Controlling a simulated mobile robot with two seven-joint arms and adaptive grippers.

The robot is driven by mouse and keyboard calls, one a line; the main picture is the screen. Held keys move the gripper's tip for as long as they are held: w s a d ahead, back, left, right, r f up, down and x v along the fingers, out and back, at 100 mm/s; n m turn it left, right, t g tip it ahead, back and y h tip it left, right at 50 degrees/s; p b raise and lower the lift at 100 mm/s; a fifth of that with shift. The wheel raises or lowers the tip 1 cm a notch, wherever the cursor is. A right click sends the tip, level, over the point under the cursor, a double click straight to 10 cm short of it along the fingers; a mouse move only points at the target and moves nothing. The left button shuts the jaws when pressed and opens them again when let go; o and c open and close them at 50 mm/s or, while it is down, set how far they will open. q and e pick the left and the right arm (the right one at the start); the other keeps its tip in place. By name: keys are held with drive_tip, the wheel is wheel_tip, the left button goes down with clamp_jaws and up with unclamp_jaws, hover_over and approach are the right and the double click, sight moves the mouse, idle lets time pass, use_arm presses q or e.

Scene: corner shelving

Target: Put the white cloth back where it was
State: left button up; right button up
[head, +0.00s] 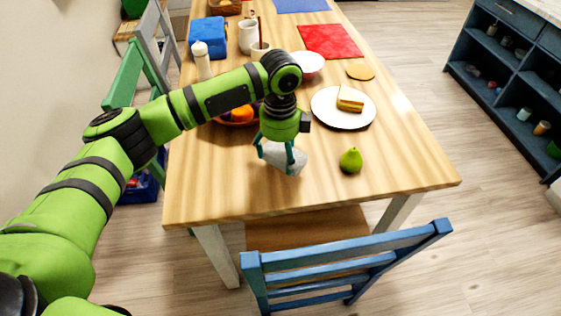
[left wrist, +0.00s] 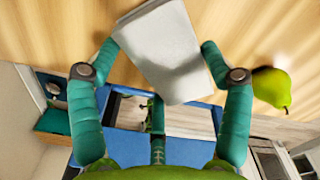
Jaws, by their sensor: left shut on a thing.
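The white cloth (head: 284,158) is a folded, pale bundle near the front of the wooden table. My left gripper (head: 282,150) is over it with its teal fingers on either side, shut on it. In the left wrist view the cloth (left wrist: 165,50) is a folded pale block between the two fingertips (left wrist: 160,55). Whether the cloth touches the table top I cannot tell. My right gripper is not in view.
A green pear (head: 351,160) stands right of the cloth. Behind are a white plate (head: 325,115) with a sandwich (head: 349,98) and a bowl with orange fruit (head: 240,114), partly hidden by my arm. A blue chair (head: 345,262) stands at the front edge.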

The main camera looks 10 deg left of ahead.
sight(281, 155)
use_arm(q)
drive_tip(key=shift+f, duration=1.95)
drive_tip(key=o, duration=1)
drive_tip(key=shift+f, duration=0.1)
drive_tip(key=shift+c, duration=0.2)
wheel_tip(281, 155, up, 12)
drive_tip(key=shift+r, duration=0.15)
